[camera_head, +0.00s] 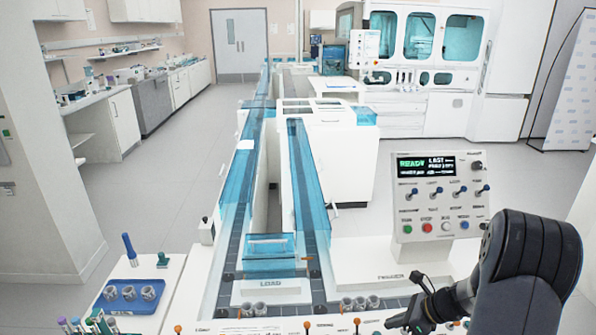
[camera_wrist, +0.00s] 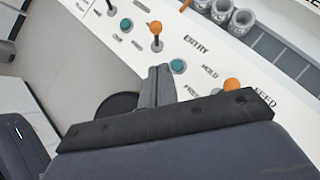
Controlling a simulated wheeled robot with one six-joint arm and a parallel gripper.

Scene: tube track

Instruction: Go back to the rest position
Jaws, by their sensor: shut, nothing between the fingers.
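My gripper (camera_wrist: 158,75) is shut and empty in the wrist view. Its fingers are together over the front edge of the white console (camera_wrist: 285,90), beside the printed words ENTRY and HOLD. In the head view my gripper (camera_head: 408,322) is at the lower right, low near the front edge of the track station, with my dark arm bent above it. I cannot tell from the pictures whether the fingertips touch the console.
An orange-tipped lever (camera_wrist: 156,29) and a teal button (camera_wrist: 178,66) are close to my fingers. Metal tube holders (camera_wrist: 241,22) stand beyond. A control panel (camera_head: 440,195) reading READY rises behind my arm. A blue tray (camera_head: 113,304) sits at the left. Open floor (camera_head: 150,200) lies left.

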